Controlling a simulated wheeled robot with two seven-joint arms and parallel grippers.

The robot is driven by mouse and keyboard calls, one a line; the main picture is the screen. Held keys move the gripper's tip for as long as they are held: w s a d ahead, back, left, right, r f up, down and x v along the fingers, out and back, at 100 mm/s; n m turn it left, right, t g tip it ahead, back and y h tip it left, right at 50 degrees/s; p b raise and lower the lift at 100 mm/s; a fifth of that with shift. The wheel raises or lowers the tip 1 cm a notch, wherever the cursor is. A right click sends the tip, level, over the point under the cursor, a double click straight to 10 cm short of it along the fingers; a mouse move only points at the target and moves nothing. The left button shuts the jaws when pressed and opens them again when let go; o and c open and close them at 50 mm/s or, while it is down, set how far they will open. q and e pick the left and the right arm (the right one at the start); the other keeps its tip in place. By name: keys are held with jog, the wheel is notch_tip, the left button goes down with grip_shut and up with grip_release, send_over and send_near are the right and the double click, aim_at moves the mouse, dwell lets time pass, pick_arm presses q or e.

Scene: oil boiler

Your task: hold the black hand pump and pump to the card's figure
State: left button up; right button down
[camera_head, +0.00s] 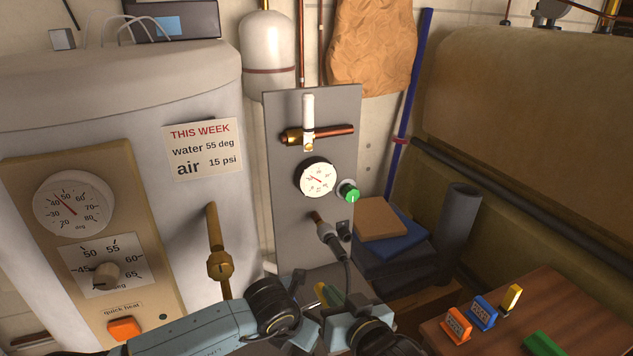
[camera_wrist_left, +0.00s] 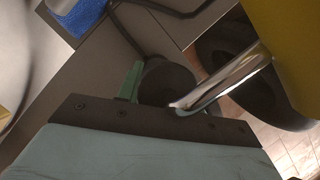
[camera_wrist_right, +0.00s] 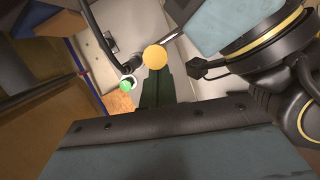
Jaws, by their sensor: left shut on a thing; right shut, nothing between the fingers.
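The black hand pump shows in the left wrist view as a dark round body (camera_wrist_left: 170,82) with a silver rod (camera_wrist_left: 225,80) and a large yellow part close to the camera. My left gripper (camera_wrist_left: 140,84) is shut on the dark body; its arm covers most of the pump in the head view. My right gripper (camera_head: 331,297) is shut and empty beside the pump. In the right wrist view a yellow round end (camera_wrist_right: 155,57) is near the right fingertips (camera_wrist_right: 156,80). The card (camera_head: 204,149) reads air 15 psi. The round gauge (camera_head: 318,178) is on the grey panel; its figure is too small to read.
A green knob (camera_head: 348,191) is beside the gauge, and a hose fitting (camera_head: 328,235) with a black cable is below. A brass valve (camera_head: 219,262) stands left. Dark boxes (camera_head: 393,260) and a wooden table (camera_head: 570,310) with coloured tags are to the right.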

jog(key=s+d+r, duration=0.4)
jog(key=s+r, duration=0.1)
jog(key=s, duration=0.4)
jog(key=shift+r, duration=0.15)
dwell(0.7)
notch_tip(320, 180, up, 5)
dwell(0.3)
